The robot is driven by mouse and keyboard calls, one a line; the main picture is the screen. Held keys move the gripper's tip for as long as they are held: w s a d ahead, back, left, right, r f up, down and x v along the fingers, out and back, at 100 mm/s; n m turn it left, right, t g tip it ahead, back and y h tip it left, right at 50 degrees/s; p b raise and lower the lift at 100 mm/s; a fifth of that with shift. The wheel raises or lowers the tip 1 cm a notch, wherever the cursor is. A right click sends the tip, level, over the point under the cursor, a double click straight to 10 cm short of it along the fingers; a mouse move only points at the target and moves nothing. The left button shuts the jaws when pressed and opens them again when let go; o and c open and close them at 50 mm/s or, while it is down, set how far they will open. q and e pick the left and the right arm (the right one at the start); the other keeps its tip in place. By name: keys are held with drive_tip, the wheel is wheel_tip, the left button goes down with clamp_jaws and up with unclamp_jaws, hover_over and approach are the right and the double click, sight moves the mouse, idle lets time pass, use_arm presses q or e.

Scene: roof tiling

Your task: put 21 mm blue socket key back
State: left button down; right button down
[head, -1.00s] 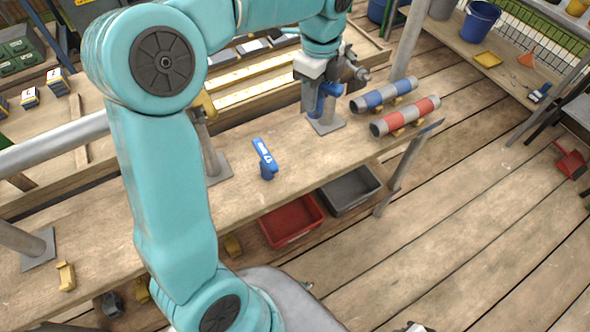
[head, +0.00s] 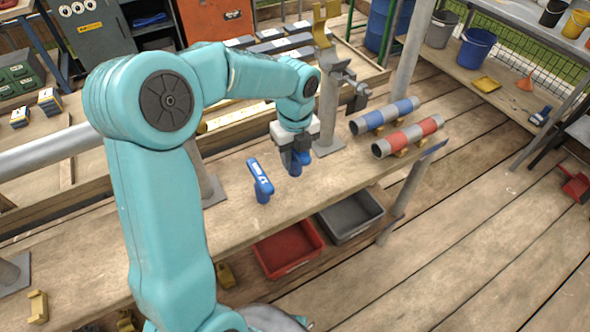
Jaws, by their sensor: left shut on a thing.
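My left gripper (head: 296,164) is shut on a blue piece, which I take to be the blue socket key (head: 301,158). It is low over the wooden bench (head: 236,226), in front of a grey post. The jaws hide much of the key, and I cannot read a size on it or tell whether it touches the bench. A second blue piece with a white mark, a blue holder or tool (head: 260,180), stands on the bench just left of the gripper. My right gripper is not in view.
A grey post with a clamp (head: 329,100) stands right behind the gripper. A blue-banded tube (head: 385,116) and a red-banded tube (head: 408,136) lie on cradles to the right. A red bin (head: 288,248) and a grey bin (head: 350,217) sit below the bench edge.

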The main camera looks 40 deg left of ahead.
use_arm(q)
wheel_tip(320, 180, down, 5)
drive_tip(key=shift+r+b, duration=0.1)
drive_tip(key=shift+b, duration=0.2)
drive_tip(key=shift+r, duration=0.15)
drive_tip(key=shift+s, duration=0.1)
drive_tip(key=shift+f, duration=0.25)
drive_tip(key=c, duration=0.7)
unclamp_jaws()
wheel_tip(320, 180, up, 12)
drive_tip(key=shift+r+p, duration=0.25)
drive_tip(key=shift+p, duration=0.7)
